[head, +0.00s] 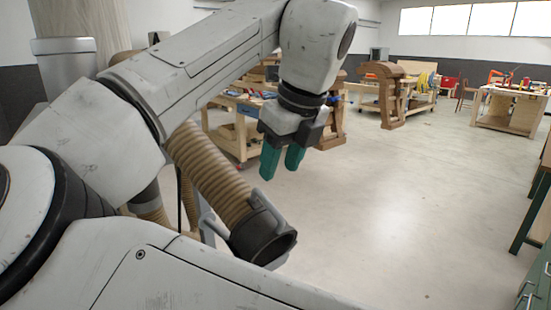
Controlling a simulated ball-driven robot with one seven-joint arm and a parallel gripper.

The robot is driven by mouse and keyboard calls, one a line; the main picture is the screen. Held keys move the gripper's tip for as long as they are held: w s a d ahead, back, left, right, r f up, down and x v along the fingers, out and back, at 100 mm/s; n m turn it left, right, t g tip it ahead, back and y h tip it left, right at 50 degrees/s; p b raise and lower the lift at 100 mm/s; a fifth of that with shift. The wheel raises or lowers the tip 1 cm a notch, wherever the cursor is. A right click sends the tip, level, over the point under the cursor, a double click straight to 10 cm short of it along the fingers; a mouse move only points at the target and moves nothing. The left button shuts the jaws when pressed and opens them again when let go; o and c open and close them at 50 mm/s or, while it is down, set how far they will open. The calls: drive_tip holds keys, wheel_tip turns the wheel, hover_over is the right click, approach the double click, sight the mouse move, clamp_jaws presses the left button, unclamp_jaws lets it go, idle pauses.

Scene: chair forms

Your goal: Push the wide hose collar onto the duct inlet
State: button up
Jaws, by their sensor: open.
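A tan ribbed hose (207,168) slopes down to the right behind my arm. It ends in a wide dark collar (262,238) with a round open mouth facing right. A grey bracket or clamp lies along the collar. My gripper (282,162) hangs above the collar, with its two green fingers pointing down. The fingers are a little apart, with nothing visible between them, and clear of the collar in the picture. I cannot make out the duct inlet for certain. My arm covers much of the left side, and my body hides what is below the collar.
A grey rimmed cylinder (62,72) stands at the upper left, partly behind my arm. Wooden workbenches (236,132) with tools stand behind my gripper, and another bench (512,106) is far right. Green cabinets (532,278) line the right edge. The pale floor (410,215) between is clear.

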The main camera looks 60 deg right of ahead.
sight(269, 202)
drive_tip(key=b+x, duration=0.7)
drive_tip(key=x, duration=0.5)
drive_tip(key=shift+r, duration=0.1)
drive_tip(key=shift+c, duration=0.2)
clamp_jaws()
idle(1.4)
wheel_tip(269, 202, up, 7)
drive_tip(key=p, duration=0.7)
idle(0.3)
drive_tip(key=shift+a, duration=0.1)
